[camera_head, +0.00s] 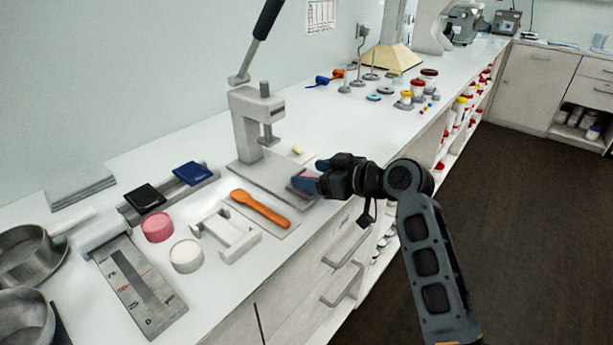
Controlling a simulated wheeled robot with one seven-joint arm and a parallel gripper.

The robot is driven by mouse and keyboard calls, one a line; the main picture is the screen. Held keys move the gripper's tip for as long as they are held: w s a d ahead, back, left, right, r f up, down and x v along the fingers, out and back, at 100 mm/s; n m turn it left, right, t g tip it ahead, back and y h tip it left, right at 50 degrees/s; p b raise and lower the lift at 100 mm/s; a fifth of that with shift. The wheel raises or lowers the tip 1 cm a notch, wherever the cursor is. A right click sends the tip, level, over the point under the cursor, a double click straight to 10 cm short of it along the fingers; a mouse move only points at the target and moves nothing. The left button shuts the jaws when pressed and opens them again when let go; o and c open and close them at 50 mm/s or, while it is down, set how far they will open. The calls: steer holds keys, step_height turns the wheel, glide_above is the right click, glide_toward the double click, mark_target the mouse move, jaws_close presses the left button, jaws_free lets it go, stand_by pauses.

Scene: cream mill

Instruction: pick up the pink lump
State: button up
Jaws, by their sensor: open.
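A pink round, tub-like piece (157,227) stands on the white counter at the left, beside a similar white one (186,256). My gripper (308,177) is at the front right of the grey lever press (258,122), low over the counter by the press base. Its blue-tipped jaws are open. A small pinkish patch shows at the jaws; I cannot tell whether it is a separate lump or whether the jaws touch it. My wrist hides part of that spot.
An orange spatula (260,208) and a white bracket (226,232) lie in front of the press. Metal pans (28,255) and a marked plate (138,287) are at the left. Jars (418,87) stand farther back. The counter's front edge runs under my arm.

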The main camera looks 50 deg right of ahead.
steer(key=shift+c, duration=0.2)
steer(key=c, duration=1.2)
steer(key=shift+r, duration=0.1)
steer(key=shift+r, duration=0.3)
steer(key=r, duration=0.3)
steer(key=shift+d+r, duration=0.25)
steer(key=shift+r, duration=0.05)
steer(key=s+d+r, duration=0.1)
steer(key=d+r, duration=0.1)
steer(key=d, duration=0.1)
steer(key=s+d+r+b, duration=0.1)
steer(key=s+d+r, duration=0.1)
steer(key=d, duration=0.1)
steer(key=s+d+r, duration=0.1)
steer(key=d+r, duration=0.1)
steer(key=d, duration=0.2)
steer(key=shift+s+d+r+b, duration=0.1)
steer(key=shift+s+r+b, duration=0.2)
steer(key=shift+s+b, duration=0.1)
steer(key=shift+s, duration=0.1)
